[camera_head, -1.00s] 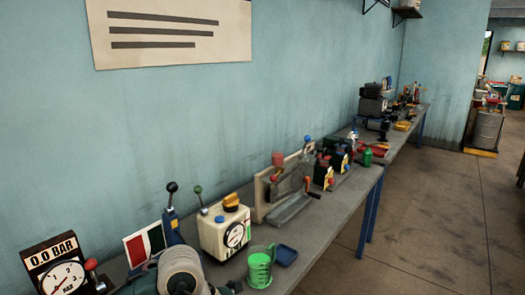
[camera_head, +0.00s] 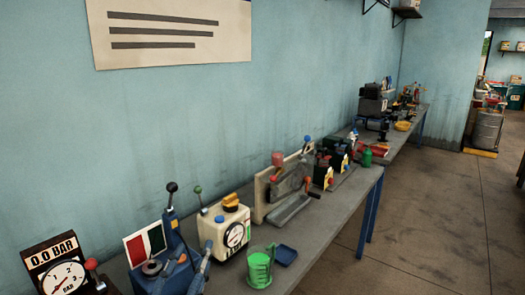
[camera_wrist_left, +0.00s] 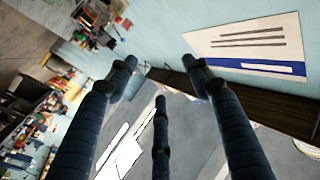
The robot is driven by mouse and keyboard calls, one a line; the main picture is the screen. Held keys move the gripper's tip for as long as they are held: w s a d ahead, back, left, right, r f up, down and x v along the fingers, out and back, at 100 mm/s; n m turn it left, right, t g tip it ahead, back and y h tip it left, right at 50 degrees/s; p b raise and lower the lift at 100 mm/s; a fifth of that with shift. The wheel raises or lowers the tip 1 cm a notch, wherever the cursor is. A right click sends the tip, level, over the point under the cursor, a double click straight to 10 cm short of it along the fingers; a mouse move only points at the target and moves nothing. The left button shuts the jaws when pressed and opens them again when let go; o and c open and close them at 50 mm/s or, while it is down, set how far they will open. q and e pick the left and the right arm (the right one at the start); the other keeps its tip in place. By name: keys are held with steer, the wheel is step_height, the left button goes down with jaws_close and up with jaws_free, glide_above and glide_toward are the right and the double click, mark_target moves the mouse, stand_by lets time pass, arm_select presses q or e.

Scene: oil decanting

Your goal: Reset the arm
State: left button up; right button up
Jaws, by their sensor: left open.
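The measuring jug with green liquid (camera_head: 259,270) stands upright on the bench to the right of the gripper. The cream oil container (camera_head: 212,235) with a yellow cap and a round dial stands behind it. My right gripper is not in view.
The grey bench (camera_head: 335,212) runs along the blue wall. The floor (camera_head: 430,235) at right is clear.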

arm_select(q)
steer(key=s+a+f+n+g+y, duration=0.1)
steer(key=s+a+f+g+y, duration=0.15)
steer(key=f, duration=0.35)
steer(key=s+a+f+n+g+y, duration=0.1)
steer(key=a+f+g, duration=0.15)
steer(key=f, duration=0.35)
steer(key=s+a+f+g+h, duration=0.1)
steer(key=s+f+g, duration=0.5)
steer(key=s+f, duration=0.5)
steer(key=s+f+g, duration=0.5)
steer(key=s+f, duration=0.3)
steer(key=s, duration=0.5)
step_height(320, 180, down, 29)
steer(key=s+g, duration=0.1)
steer(key=s, duration=0.2)
steer(key=s+a+f+g+b, duration=0.1)
steer(key=s+a+f, duration=0.2)
steer(key=s+f, duration=1.2)
steer(key=shift+s+a+m, duration=0.2)
steer(key=shift+s+m, duration=0.1)
steer(key=shift+s, duration=0.1)
